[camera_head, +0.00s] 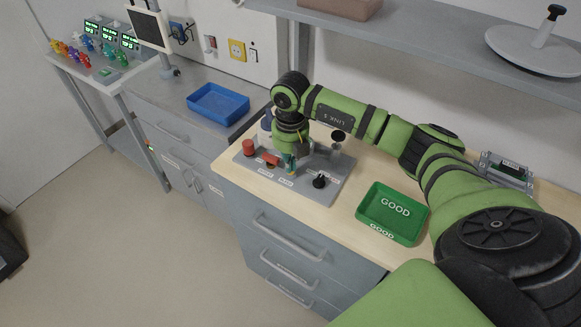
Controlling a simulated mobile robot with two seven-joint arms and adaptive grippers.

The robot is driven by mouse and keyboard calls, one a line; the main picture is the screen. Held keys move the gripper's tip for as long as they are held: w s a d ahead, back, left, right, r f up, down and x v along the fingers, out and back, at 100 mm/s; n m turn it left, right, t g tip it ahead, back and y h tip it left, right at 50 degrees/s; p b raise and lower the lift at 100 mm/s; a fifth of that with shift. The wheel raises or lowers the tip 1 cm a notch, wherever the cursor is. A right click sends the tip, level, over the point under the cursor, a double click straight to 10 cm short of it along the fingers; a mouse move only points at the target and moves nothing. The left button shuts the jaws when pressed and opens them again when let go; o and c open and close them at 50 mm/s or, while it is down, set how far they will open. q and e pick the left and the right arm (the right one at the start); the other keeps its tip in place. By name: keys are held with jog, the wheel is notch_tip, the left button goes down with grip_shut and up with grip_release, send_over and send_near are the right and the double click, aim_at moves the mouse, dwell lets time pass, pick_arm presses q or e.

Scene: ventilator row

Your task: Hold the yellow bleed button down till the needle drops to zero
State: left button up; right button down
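A grey panel (325,192) lies on the wooden bench top with several controls on it. It carries a red cylinder (249,147), a red part (270,159), a black knob (319,181) and a dark round part on a post (338,136). My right gripper (289,166) points down at the panel's middle, close to its labels. Its fingertips are too small to tell open from shut. I cannot clearly make out the yellow bleed button; the wrist and gripper cover that area. No needle reading is legible. My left gripper is not in view.
A green GOOD tray (373,219) stands right of the panel, and a blue tray (219,98) sits on the grey counter at left. A shelf (420,37) overhangs the bench. My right arm spans the bench's back right.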

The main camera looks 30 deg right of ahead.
dwell(0.4)
jog(key=shift+r+p, duration=2.15)
jog(key=shift+r, duration=0.9)
jog(key=shift+f, duration=0.1)
